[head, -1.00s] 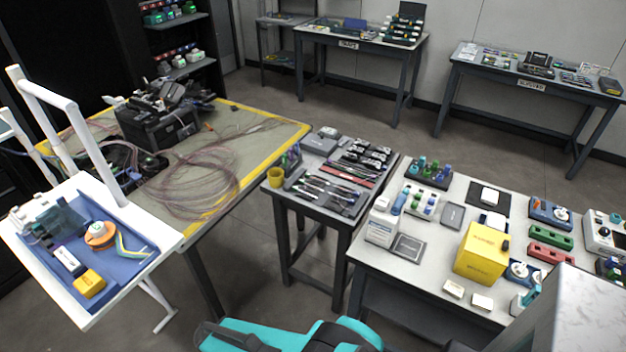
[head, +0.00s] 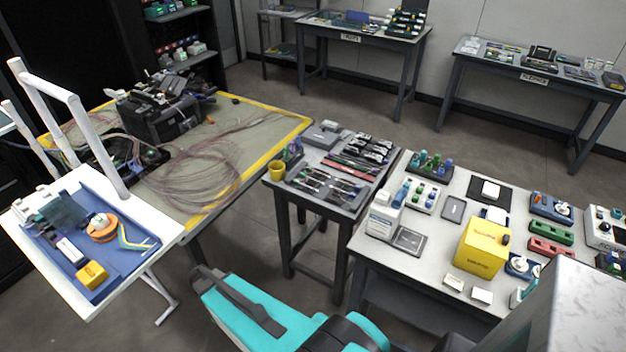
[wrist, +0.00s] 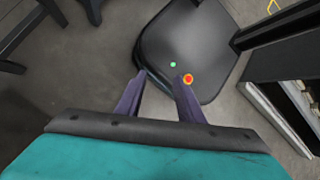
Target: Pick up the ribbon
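A thin bent ribbon (head: 134,239) with yellow, green and blue strands lies on the blue mat (head: 112,283) of the white tray cart (head: 85,310) at the left of the head view. It lies just right of an orange spool (head: 101,228). In the wrist view my gripper (wrist: 161,78) has its two purple fingers apart with nothing held between them. It points down toward the floor and a black seat-like surface (wrist: 200,45). The ribbon does not show in the wrist view. In the head view my fingertips are not visible.
A yellow block (head: 92,274), a white-and-purple box (head: 69,250) and a dark green translucent piece (head: 62,216) share the mat. White upright rails (head: 98,150) rise at the cart's back. A yellow-edged bench (head: 235,190) with coiled cable stands behind. Open floor (head: 235,255) lies right of the cart.

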